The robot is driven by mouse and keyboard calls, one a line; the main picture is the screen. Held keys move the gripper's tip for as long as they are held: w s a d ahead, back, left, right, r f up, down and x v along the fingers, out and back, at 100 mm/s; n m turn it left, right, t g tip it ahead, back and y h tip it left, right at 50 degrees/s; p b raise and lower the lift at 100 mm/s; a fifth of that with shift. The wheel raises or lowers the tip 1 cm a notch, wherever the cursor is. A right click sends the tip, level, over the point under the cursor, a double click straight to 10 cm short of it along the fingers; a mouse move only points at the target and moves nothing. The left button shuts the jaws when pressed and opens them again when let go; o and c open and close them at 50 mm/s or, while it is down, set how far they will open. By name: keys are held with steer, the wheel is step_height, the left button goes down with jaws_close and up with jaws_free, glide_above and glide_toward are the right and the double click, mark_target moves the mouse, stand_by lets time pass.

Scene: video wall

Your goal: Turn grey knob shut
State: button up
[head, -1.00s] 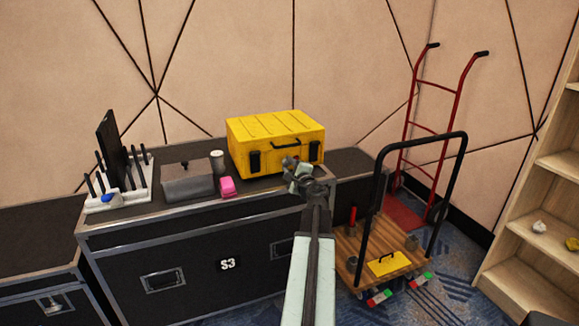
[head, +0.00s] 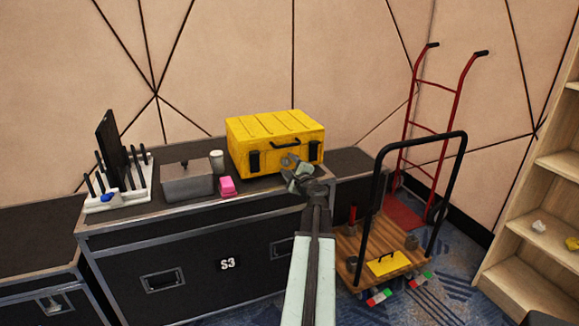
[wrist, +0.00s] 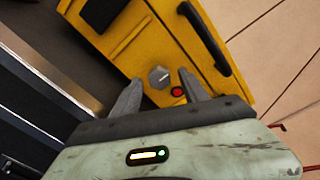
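The grey knob (wrist: 160,77) is on the front face of the yellow case (head: 275,135), beside a small red button (wrist: 177,92). It has a pale line mark running diagonally. In the wrist view my gripper (wrist: 159,84) is open, with one finger on each side of the knob and the knob showing between the fingertips. I cannot tell whether the fingers touch it. In the head view my gripper (head: 292,168) is in front of the case's lower front and hides the knob. The yellow case (wrist: 145,35) has a black handle and black latches.
The case stands on a black flight case (head: 200,255) marked S3. To its left are a pink block (head: 227,186), a white cylinder (head: 217,160), a grey box (head: 188,183) and a white rack (head: 120,195). A wooden-decked trolley (head: 351,249) stands at right.

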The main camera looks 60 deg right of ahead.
steer(key=v, duration=0.7)
steer(key=shift+s+a, duration=0.25)
steer(key=shift+s, duration=0.1)
